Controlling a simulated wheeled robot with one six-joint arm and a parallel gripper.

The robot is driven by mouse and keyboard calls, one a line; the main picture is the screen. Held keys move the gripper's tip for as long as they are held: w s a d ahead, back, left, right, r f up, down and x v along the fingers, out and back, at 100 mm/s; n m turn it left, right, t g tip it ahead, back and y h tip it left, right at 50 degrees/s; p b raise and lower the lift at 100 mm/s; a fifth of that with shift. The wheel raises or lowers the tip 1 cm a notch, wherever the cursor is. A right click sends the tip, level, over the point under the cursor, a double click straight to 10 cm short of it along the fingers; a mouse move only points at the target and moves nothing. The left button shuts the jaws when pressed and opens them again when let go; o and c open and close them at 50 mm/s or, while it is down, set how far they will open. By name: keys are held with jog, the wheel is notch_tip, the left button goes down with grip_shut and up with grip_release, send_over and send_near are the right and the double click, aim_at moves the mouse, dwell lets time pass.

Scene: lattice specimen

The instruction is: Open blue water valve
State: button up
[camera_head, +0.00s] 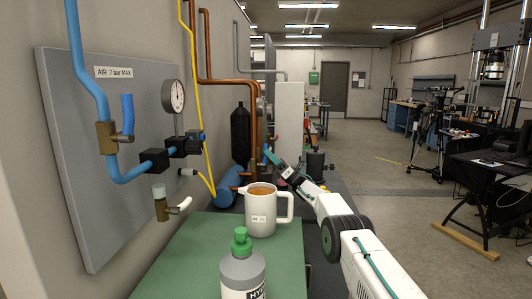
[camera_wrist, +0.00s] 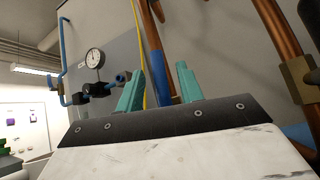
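My gripper (camera_head: 271,157) is reached out past the green table, close to the copper pipes by the wall. In the wrist view its two teal fingers (camera_wrist: 159,80) stand apart with a gap between them. A blue upright piece (camera_wrist: 164,88), possibly the water valve's handle, shows in that gap at the foot of a copper pipe. Contact with the fingers cannot be made out. In the head view this spot is small and partly hidden by my gripper. Another valve, brass with a blue upright lever (camera_head: 127,113), sits on the blue pipe of the panel marked AIR.
A white jug (camera_head: 262,212) of amber liquid and a grey bottle with a green cap (camera_head: 241,268) stand on the green table (camera_head: 186,262). A pressure gauge (camera_head: 173,96), a yellow hose (camera_head: 186,20) and copper pipes (camera_head: 226,79) line the wall. Open floor lies right.

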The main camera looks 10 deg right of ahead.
jog(key=v, duration=0.5)
jog(key=shift+d+f, duration=0.15)
jog(key=shift+f, duration=0.1)
